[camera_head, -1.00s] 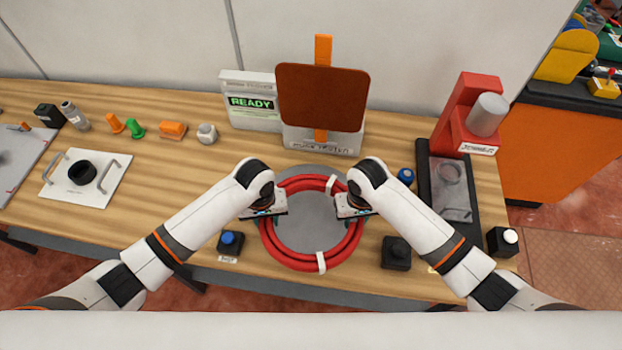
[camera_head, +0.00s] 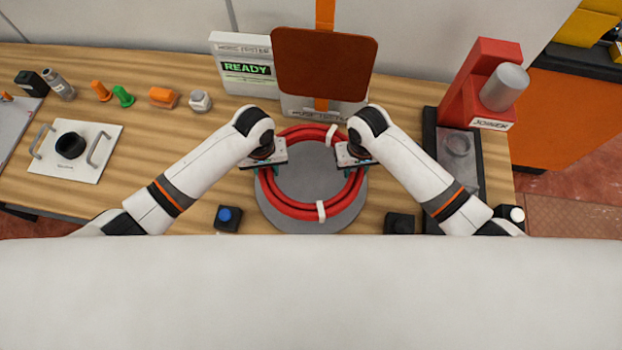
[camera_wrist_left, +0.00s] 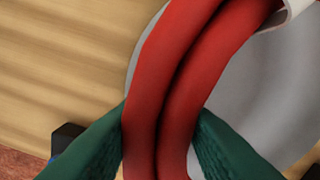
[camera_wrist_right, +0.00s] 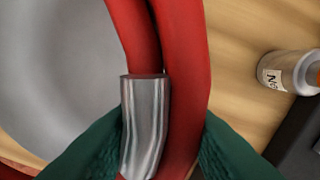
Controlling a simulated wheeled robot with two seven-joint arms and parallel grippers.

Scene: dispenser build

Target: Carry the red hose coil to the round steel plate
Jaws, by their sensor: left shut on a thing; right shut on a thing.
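The red hose coil (camera_head: 290,208), a ring bound with white bands, is held roughly level over the round steel plate (camera_head: 313,178). Plate shows inside the ring and beyond its near and right edges; the coil's far edge reaches near the plate's far rim. I cannot tell how large the gap beneath is. My left gripper (camera_head: 270,166) is shut on the coil's left side; its green fingers straddle the hose (camera_wrist_left: 165,110) in the left wrist view. My right gripper (camera_head: 350,168) is shut on the right side, where a silvery sleeve (camera_wrist_right: 144,125) shows in the right wrist view.
A brown panel on an orange post (camera_head: 325,65) and a READY display (camera_head: 246,70) stand behind. A red press (camera_head: 480,85) with a dark tray is right. A blue-button box (camera_head: 228,218) and a dark box (camera_head: 399,223) flank the plate's near side.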

